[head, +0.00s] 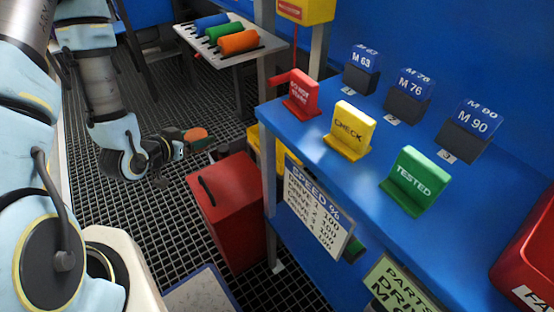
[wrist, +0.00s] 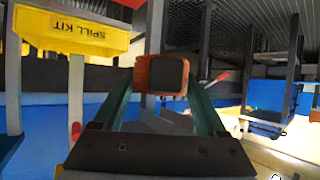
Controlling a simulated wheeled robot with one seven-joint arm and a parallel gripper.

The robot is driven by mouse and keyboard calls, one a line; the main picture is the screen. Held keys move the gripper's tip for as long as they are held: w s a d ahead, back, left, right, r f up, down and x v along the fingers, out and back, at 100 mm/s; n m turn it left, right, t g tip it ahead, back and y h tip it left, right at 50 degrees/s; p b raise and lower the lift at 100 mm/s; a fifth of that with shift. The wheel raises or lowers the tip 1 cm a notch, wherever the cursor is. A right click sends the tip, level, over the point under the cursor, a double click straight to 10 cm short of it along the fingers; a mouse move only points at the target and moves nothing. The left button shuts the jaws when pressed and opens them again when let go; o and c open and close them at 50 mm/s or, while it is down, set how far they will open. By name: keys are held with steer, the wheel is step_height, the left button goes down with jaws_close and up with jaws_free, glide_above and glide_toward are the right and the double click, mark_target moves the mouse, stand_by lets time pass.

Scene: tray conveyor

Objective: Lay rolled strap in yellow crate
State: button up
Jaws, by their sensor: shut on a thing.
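My gripper (head: 190,143) is out over the dark grid floor, left of the red cabinet. It is shut on an orange piece (head: 196,134), which looks like the rolled strap. In the wrist view the orange piece (wrist: 153,75), with a dark square face, sits between the tips of the two teal fingers (wrist: 163,85). It is held clear of any surface. A yellow thing (head: 254,146) shows behind the red cabinet and the bench leg. It may be the yellow crate, but most of it is hidden and its inside cannot be seen.
A red cabinet (head: 229,205) stands by the blue bench (head: 310,145), which carries red, yellow and green signs. A pale rack (head: 195,45) with blue, green and orange rolls is at the back. A yellow spill kit box (wrist: 75,35) shows in the wrist view. The grid floor is open.

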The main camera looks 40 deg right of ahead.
steer(key=s+d+m+g+h+b, duration=0.1)
steer(key=s+d+m+g+b, duration=0.45)
steer(key=s, duration=0.35)
steer(key=d, duration=1.7)
steer(key=shift+w+d+f+p, duration=0.1)
steer(key=shift+w+d+p, duration=0.05)
steer(key=shift+d+p, duration=0.15)
steer(key=f, duration=0.1)
steer(key=d+f, duration=0.1)
steer(key=f, duration=0.1)
steer(key=shift+b, duration=0.3)
steer(key=shift+f+b, duration=0.35)
steer(key=shift+f, duration=1.65)
steer(key=shift+a+f, duration=0.1)
steer(key=shift+f, duration=0.05)
steer(key=o, duration=1.3)
